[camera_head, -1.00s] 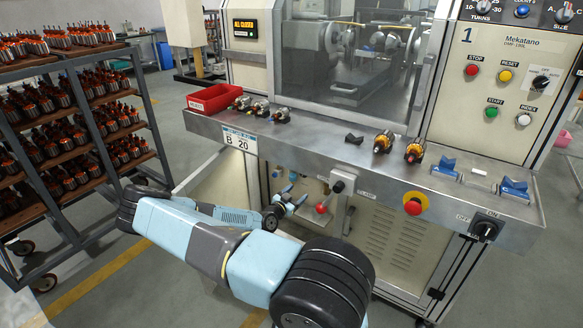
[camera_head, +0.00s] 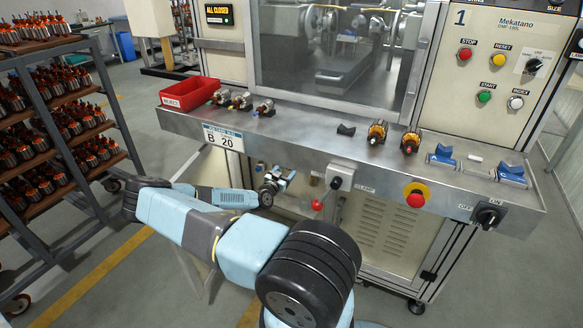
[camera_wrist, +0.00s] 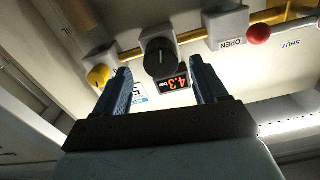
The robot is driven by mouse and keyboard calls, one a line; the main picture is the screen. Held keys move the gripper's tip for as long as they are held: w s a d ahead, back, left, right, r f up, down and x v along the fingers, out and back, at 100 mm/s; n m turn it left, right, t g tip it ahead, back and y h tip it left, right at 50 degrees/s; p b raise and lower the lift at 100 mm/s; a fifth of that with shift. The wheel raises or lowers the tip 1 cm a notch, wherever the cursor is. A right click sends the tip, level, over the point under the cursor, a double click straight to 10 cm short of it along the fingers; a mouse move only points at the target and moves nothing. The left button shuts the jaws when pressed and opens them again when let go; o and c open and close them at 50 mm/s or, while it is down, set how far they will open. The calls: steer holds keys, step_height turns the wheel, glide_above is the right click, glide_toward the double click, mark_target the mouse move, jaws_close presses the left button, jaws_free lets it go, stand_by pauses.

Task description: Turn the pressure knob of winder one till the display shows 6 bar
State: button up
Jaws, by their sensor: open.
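Winder one (camera_head: 480,60) bears a "1" on its upper panel. In the wrist view the black pressure knob (camera_wrist: 159,57) sits on a grey block under the machine's front ledge. The red display (camera_wrist: 168,85) beside it reads 4.3 bar. My gripper (camera_wrist: 160,82) is open and empty, its two blue fingers reaching toward the knob from either side, with the display showing between them. I cannot tell whether the fingertips touch anything. In the head view my gripper (camera_head: 277,181) is below the ledge, and the knob is not clearly seen there.
In the wrist view a yellow knob (camera_wrist: 99,75) lies left of the pressure knob, and a red ball (camera_wrist: 259,34) near an OPEN label lies right. The ledge (camera_head: 300,140) carries armatures and a red bin (camera_head: 190,92). A lever box (camera_head: 340,175) hangs right of my gripper.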

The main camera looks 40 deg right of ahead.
steer(key=x, duration=0.4)
steer(key=shift+d, duration=0.1)
steer(key=shift+c, duration=0.5)
